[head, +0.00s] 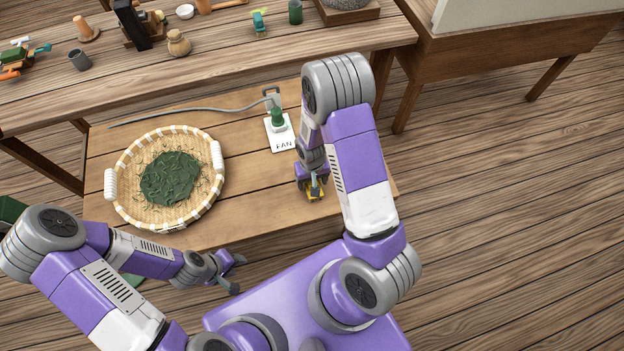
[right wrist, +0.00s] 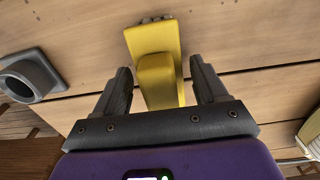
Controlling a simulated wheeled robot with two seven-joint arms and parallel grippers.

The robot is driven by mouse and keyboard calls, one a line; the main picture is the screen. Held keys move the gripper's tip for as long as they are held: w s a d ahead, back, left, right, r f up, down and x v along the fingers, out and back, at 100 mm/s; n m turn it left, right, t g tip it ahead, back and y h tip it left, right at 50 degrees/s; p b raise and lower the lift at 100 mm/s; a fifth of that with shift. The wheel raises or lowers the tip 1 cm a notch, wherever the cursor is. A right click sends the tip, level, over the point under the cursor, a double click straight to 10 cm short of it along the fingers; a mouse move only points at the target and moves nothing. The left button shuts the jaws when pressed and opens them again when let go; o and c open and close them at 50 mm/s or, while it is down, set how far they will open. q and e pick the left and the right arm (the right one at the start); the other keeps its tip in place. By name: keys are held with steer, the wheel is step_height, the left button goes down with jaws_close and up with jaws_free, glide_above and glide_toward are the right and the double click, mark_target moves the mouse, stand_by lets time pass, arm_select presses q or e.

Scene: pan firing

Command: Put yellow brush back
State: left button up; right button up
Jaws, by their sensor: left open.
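The yellow brush (right wrist: 155,42) lies between the two spread fingers of my right gripper (right wrist: 162,85) in the right wrist view. A narrow gap shows on each side of its handle, so the fingers do not look closed on it. In the head view my right gripper (head: 313,188) is low at the right end of the low table, and only bits of the yellow brush (head: 316,194) show beneath it. My left gripper (head: 236,274) is open and empty, in front of the low table's near edge. A grey round holder (right wrist: 28,75) with a hollow opening shows in the right wrist view.
A round woven basket (head: 211,190) with green leaves (head: 170,178) stands on the low table (head: 245,185). A FAN switch card (head: 281,138) with a green knob and a cable lies behind my right gripper. A higher bench (head: 220,62) with several small items runs along the back.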

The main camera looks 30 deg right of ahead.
steer(key=shift+o, duration=0.2)
steer(key=shift+r, duration=0.1)
steer(key=shift+r, duration=0.35)
step_height(320, 180, up, 7)
steer(key=shift+w+a+f+p, duration=0.1)
steer(key=shift+p, duration=0.75)
